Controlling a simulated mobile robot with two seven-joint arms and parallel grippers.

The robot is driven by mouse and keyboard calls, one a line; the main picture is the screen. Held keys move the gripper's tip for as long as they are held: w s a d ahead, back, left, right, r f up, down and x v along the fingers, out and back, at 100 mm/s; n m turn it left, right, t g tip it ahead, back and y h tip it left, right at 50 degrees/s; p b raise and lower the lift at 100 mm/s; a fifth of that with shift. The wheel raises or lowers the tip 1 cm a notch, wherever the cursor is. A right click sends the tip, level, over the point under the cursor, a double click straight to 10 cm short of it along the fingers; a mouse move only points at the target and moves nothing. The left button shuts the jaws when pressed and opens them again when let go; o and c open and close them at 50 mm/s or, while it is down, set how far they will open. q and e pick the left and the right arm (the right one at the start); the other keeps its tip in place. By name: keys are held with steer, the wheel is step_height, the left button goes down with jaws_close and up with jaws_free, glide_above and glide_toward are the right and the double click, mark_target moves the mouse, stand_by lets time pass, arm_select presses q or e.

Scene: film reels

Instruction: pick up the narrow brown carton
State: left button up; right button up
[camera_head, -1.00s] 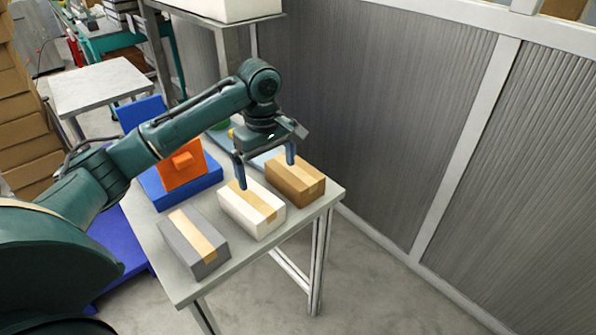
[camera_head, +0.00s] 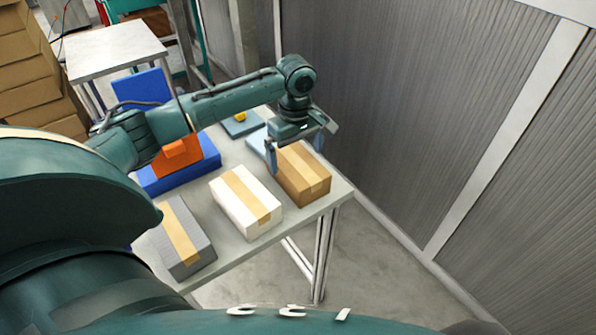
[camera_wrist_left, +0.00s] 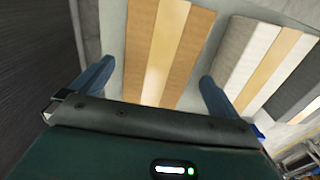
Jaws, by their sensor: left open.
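The narrow brown carton (camera_head: 303,179) lies at the right end of the table, with a lighter tape strip along its top. My left gripper (camera_head: 296,158) is open over the far part of this carton, one finger on each side in the picture. In the left wrist view the brown carton (camera_wrist_left: 167,50) shows between the two spread fingers of the left gripper (camera_wrist_left: 155,85). I cannot tell how high the fingertips are above the table. My right gripper is not in view.
A white carton (camera_head: 243,203) and a grey carton (camera_head: 181,240) stand left of the brown one on the table (camera_head: 212,262). A corrugated wall (camera_head: 420,110) rises at the right.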

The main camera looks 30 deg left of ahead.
mark_target(297, 163)
arm_select(q)
steer(key=shift+d+f, duration=0.1)
steer(key=shift+f, duration=2.9)
steer(key=shift+c, duration=0.6)
steer(key=shift+r, duration=0.1)
steer(key=c, duration=1)
